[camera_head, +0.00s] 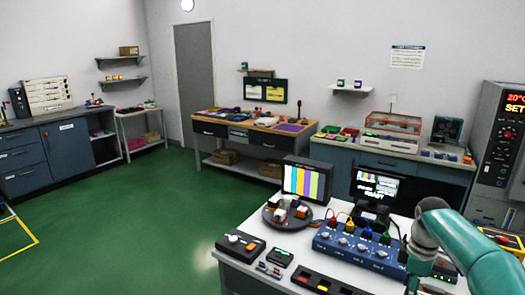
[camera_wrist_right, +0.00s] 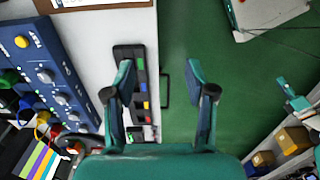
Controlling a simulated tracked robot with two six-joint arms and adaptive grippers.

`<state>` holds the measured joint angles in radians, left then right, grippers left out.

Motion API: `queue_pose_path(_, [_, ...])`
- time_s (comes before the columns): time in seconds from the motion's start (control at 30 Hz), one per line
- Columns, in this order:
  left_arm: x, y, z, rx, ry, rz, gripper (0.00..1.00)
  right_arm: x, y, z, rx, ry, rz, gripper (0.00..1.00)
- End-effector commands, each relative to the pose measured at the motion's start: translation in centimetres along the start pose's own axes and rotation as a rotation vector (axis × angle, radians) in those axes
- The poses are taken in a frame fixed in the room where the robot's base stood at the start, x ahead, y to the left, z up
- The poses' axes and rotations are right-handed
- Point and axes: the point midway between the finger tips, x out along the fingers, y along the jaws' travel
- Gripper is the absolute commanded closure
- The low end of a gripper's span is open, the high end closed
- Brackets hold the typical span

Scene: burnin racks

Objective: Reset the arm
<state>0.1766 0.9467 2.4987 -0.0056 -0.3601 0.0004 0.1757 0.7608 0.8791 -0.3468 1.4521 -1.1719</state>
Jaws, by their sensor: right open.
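My right arm (camera_head: 470,245) reaches in from the lower right in the head view, bent over the front bench. Its gripper is not clearly seen there. In the right wrist view my right gripper (camera_wrist_right: 158,78) has its two teal fingers wide apart, with nothing between them. It hangs above the bench edge, with a black strip of coloured buttons (camera_wrist_right: 140,85) below its one finger and green floor below the other. A teal jointed part (camera_wrist_right: 298,104) at the right edge of the wrist view looks like my left arm; its jaw state is unclear. My left arm is absent from the head view.
The white front bench (camera_head: 232,262) carries a blue knobbed console (camera_head: 350,250), a colour-bar monitor (camera_head: 306,182), a second screen (camera_head: 375,188), a round tray (camera_head: 270,222) and a control box (camera_head: 240,243). A tall oven (camera_head: 490,150) stands at right. Green floor (camera_head: 130,230) is clear at left.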

Motion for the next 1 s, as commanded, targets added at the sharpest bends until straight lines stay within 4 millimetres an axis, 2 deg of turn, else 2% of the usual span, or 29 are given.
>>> queue_pose_path(0.03, [0.0,0.0,0.0,0.000,-0.001,0.000,0.60,1.3,-0.3,-0.2,-0.007,-0.009,-0.024,0.45])
queue_pose_path(0.27, [0.0,0.0,0.0,0.000,0.001,0.000,0.60,5.6,-3.7,-1.2,-0.058,-0.046,-0.154,0.45])
queue_pose_path(0.47, [0.0,0.0,0.0,0.000,0.000,0.000,0.60,10.7,-7.5,-2.5,-0.097,-0.052,-0.255,0.45])
queue_pose_path(0.57, [0.0,0.0,0.0,0.000,0.000,0.000,0.60,13.8,-10.1,-3.3,-0.094,-0.046,-0.304,0.45])
queue_pose_path(0.67, [0.0,0.0,0.0,0.000,0.000,0.000,0.60,17.6,-13.7,-4.2,-0.066,-0.034,-0.354,0.45])
queue_pose_path(0.77, [0.0,0.0,0.0,0.000,0.000,0.000,0.60,21.8,-18.8,-5.1,0.007,-0.015,-0.407,0.45])
queue_pose_path(0.9, [0.0,0.0,0.0,0.000,0.000,0.000,0.60,26.4,-26.8,-5.8,0.183,0.011,-0.461,0.45])
queue_pose_path(1.0, [0.0,0.0,0.0,0.000,0.000,0.000,0.60,28.4,-32.5,-5.7,0.356,0.024,-0.482,0.45])
